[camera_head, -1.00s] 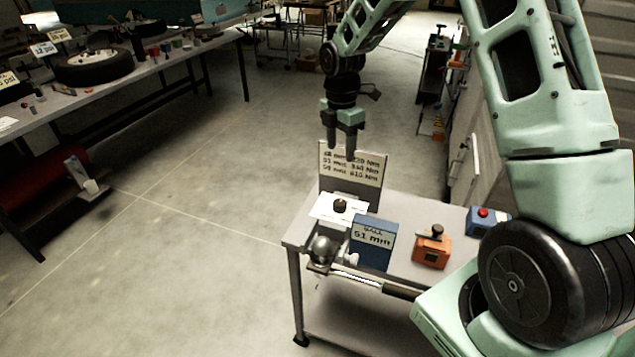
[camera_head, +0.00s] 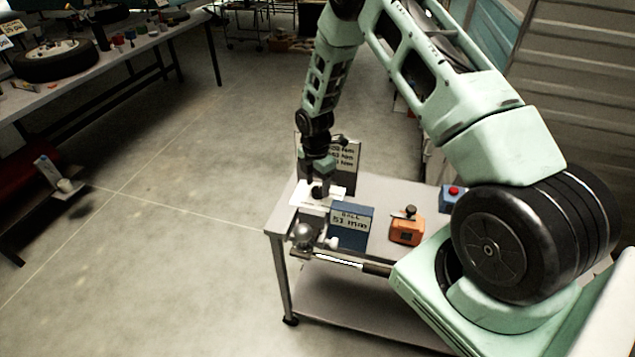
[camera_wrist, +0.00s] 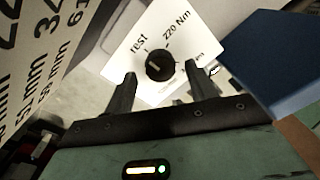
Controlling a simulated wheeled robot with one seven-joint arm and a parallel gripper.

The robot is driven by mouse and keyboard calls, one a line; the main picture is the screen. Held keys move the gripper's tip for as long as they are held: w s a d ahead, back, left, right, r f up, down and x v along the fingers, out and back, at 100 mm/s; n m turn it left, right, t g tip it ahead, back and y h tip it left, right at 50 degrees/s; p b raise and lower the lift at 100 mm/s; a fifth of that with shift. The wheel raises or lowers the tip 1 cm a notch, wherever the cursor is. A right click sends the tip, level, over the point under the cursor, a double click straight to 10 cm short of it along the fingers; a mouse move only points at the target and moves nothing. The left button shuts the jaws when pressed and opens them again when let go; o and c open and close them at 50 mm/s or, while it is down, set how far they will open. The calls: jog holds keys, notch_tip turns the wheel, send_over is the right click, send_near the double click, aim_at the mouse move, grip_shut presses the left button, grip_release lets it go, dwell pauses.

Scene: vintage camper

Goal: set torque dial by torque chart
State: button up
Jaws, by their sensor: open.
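The torque dial is a black round knob (camera_wrist: 160,66) on a white plate (camera_head: 303,200). In the wrist view a small pale mark shows on the knob; the plate reads "rest", "220 Nm" and further blurred labels. My gripper (camera_head: 319,187) points down at the dial and is open, its fingertips on either side of the knob in the wrist view; contact cannot be told. The torque chart (camera_head: 346,160) stands upright behind, partly hidden by my gripper; its mm rows also show in the wrist view (camera_wrist: 35,60). A blue block (camera_head: 350,238) carries a card reading "BALL 51 mm".
The hitch ball (camera_head: 303,235) sits at the cart's front left corner, with a bar beside it. An orange box with a black knob (camera_head: 407,230) and a blue box with a red button (camera_head: 452,197) stand to the right on the grey cart (camera_head: 385,187).

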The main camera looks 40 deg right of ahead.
jog(key=shift+f, duration=0.6)
jog(key=c, duration=1)
